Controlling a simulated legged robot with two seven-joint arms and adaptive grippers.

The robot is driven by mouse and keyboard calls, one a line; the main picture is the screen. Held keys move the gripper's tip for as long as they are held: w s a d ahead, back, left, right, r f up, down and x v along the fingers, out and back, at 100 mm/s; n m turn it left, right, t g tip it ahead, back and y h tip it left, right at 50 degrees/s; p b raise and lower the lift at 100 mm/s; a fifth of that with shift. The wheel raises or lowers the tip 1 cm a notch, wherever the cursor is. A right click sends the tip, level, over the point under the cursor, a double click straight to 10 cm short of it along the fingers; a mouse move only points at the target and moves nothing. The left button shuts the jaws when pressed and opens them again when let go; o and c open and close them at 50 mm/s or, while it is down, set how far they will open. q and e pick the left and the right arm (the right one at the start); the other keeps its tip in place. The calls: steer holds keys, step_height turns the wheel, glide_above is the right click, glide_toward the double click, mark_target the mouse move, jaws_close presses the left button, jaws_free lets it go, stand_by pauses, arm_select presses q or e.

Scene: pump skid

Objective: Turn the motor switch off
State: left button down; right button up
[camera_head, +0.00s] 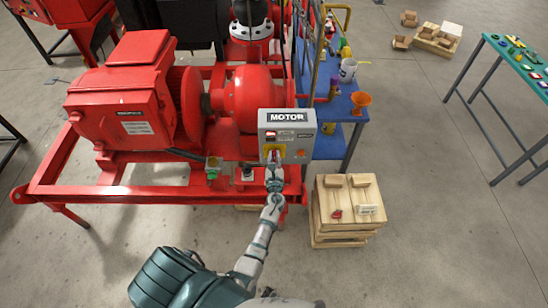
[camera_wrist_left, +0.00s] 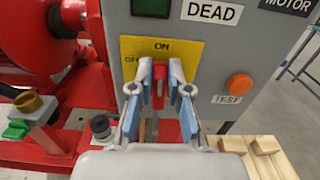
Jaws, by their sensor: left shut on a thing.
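The grey motor switch box (camera_head: 268,128) stands at the right end of the red skid, under a MOTOR label. In the left wrist view its yellow plate (camera_wrist_left: 188,46) reads ON at the top; a word at its left is partly hidden by a finger. The red switch handle (camera_wrist_left: 158,90) stands roughly upright below ON. My left gripper (camera_wrist_left: 160,82) is closed around this handle, one blue-padded finger on each side. In the head view the left gripper (camera_head: 272,168) is at the box's lower front. My right gripper is in neither view.
An orange TEST button (camera_wrist_left: 240,83) sits right of the plate. A brass fitting with a green part (camera_wrist_left: 18,130) is at lower left. The red motor (camera_head: 125,105) is left of the box.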

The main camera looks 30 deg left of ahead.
arm_select(q)
steer(key=shift+a+n+b, duration=0.1)
steer(key=shift+n+b, duration=0.2)
steer(key=shift+n, duration=0.7)
arm_select(e)
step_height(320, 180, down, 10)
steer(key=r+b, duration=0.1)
steer(key=b, duration=0.8)
arm_select(q)
steer(key=shift+s+a+f+n+b, duration=0.2)
steer(key=shift+a+f+n+b, duration=0.15)
steer(key=shift+n, duration=2.25)
steer(key=shift+s+a+f+n+b, duration=0.2)
steer(key=shift+f+n, duration=0.3)
steer(key=shift+n, duration=2.1)
steer(key=shift+s+a+f+n+b, duration=0.2)
steer(key=shift+a+f+n, duration=0.2)
steer(key=shift+n, duration=2.2)
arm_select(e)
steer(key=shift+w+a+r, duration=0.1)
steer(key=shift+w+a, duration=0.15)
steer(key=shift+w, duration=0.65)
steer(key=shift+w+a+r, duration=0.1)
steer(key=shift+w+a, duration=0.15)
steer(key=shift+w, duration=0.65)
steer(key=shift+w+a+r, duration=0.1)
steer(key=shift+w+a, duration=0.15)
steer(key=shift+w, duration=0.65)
